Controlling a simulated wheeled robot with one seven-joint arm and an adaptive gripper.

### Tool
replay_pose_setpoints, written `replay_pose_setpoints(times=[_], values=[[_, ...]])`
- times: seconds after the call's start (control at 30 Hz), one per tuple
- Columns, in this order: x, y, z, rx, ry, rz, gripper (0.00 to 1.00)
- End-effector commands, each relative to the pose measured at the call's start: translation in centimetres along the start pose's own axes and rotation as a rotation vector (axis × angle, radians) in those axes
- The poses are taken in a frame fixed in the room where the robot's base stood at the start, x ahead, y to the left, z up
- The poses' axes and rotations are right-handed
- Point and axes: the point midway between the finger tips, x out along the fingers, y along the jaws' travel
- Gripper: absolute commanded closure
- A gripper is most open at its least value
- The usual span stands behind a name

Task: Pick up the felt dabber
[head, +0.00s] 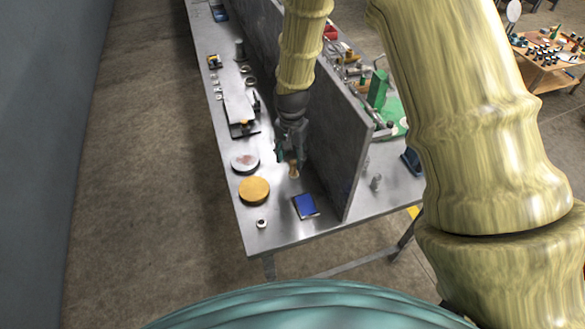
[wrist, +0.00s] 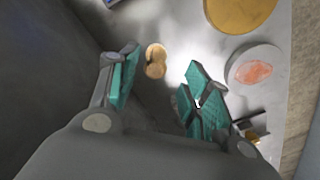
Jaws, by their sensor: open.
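A small light-wood piece with a rounded, two-lobed shape, which looks like the felt dabber (wrist: 155,62), stands on the grey metal bench. In the head view the dabber (head: 294,171) is just below my gripper (head: 290,155), partly covered by the fingers. In the wrist view my gripper (wrist: 161,62) is open, with teal finger pads on either side. The dabber shows in the gap, nearer the left finger, with no visible contact. I cannot make out its felt end.
An upright dark panel (head: 338,150) runs close along the right of my gripper. Nearby on the bench (head: 275,230) are an orange disc (head: 254,190), a grey dish (head: 242,164) with a pinkish patch, a blue pad (head: 305,206) and a small ring (head: 262,224).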

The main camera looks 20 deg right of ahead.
Motion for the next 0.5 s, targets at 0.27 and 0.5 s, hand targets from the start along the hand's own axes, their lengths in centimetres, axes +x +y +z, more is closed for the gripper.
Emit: replay_pose_setpoints(times=[0.27, 0.5], values=[[1.4, 0.4, -0.2, 0.003, 0.0, 0.0, 0.52], [3.8, 0.2, -0.6, 0.002, -0.002, 0.002, 0.52]])
